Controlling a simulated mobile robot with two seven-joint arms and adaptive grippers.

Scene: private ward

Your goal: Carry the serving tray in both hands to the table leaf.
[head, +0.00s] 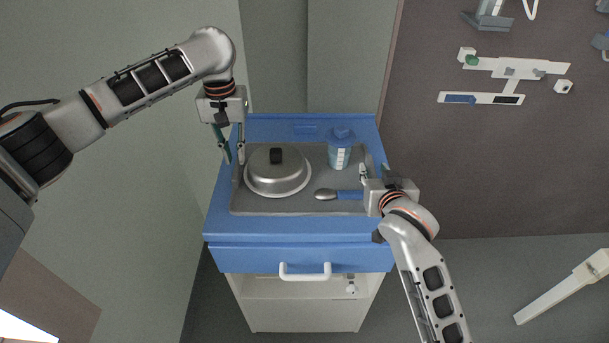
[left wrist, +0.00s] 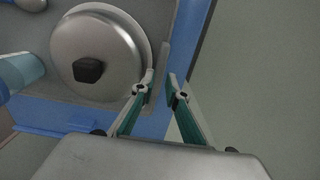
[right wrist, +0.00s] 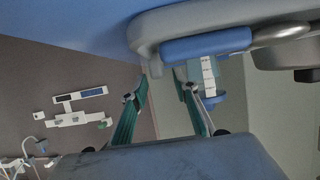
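The grey serving tray (head: 300,205) lies flat on the blue top of a cabinet. It carries a steel dome lid (head: 277,178) with a black knob, a blue cup (head: 340,152) and a blue-handled spoon (head: 348,195). My left gripper (head: 234,158) is at the tray's left edge. In the left wrist view its open fingers (left wrist: 160,82) are on either side of the tray's rim (left wrist: 163,62), with gaps. My right gripper (head: 366,176) is at the right edge. In the right wrist view its fingers (right wrist: 163,74) are apart near the rim (right wrist: 142,45). I cannot identify the table leaf.
The blue cabinet (head: 300,258) has a drawer with a white handle, above an open shelf. A wall stands behind it. A white bar-like part (head: 565,287) is at the lower right. A white wall panel (head: 515,68) is at the upper right. Floor to the right is partly clear.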

